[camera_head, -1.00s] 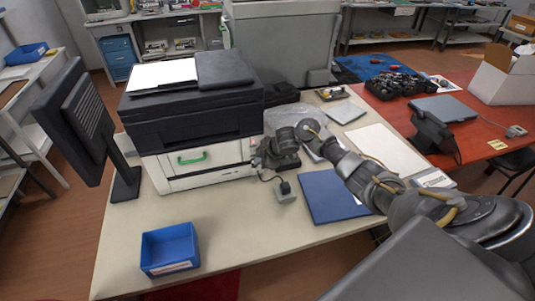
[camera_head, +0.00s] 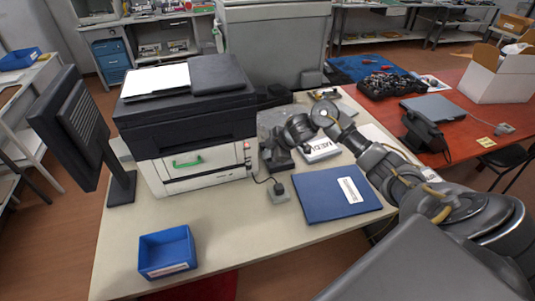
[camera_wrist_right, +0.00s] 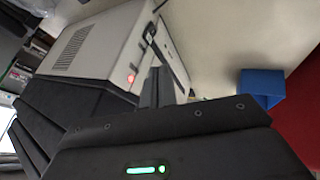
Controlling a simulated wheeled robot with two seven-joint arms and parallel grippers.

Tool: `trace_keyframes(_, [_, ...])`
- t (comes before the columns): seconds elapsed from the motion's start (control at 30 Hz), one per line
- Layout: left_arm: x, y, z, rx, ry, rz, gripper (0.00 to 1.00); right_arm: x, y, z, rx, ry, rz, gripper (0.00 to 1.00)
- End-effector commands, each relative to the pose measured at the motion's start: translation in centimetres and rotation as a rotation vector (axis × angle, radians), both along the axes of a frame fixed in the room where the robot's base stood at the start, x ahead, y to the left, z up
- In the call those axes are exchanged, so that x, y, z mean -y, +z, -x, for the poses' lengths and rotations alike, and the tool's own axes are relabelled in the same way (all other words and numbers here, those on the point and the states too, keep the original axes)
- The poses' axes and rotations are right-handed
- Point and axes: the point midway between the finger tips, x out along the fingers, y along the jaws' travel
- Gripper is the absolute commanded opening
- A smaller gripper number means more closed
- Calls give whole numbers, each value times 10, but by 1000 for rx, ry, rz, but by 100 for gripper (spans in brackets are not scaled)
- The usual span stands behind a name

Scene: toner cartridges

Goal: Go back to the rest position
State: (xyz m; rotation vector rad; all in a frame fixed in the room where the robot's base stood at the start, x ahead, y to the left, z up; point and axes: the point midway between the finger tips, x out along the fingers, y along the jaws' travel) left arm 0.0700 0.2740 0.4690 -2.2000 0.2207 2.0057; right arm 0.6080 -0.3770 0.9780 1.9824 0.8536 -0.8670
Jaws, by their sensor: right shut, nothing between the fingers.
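My right gripper (camera_head: 277,160) is at the right side of the printer (camera_head: 190,128), close to its front corner. It is shut and empty. In the right wrist view the closed fingers (camera_wrist_right: 156,88) stand in front of the white printer body (camera_wrist_right: 95,50). I cannot tell whether the gripper touches the printer. My right arm reaches in from the lower right over the table. My left gripper is not in view.
A blue bin (camera_head: 167,252) stands at the table's front left. A monitor (camera_head: 75,130) is left of the printer. A blue folder (camera_head: 325,198), a small box with a cable (camera_head: 279,194) and a white book (camera_head: 318,150) lie near my right arm. The front middle of the table is clear.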

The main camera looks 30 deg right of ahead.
Motion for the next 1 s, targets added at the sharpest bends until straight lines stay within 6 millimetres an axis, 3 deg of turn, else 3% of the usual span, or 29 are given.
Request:
trace_keyframes(0.37, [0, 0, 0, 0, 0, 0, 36, -1, -1, 0, 0, 0, -1, 0])
trace_keyframes(0.47, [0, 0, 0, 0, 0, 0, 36, -11, -9, 3, 11, 1, -1, 0])
trace_keyframes(0.57, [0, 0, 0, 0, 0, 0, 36, -39, -31, 14, 41, -11, -2, 0])
trace_keyframes(0.67, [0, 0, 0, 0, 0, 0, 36, -78, -58, 40, 80, -64, -18, 0])
trace_keyframes(0.8, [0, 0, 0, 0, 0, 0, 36, -122, -84, 103, 84, -233, -63, 0])
trace_keyframes(1.0, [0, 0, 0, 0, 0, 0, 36, -135, -96, 196, -32, -504, -116, 0])
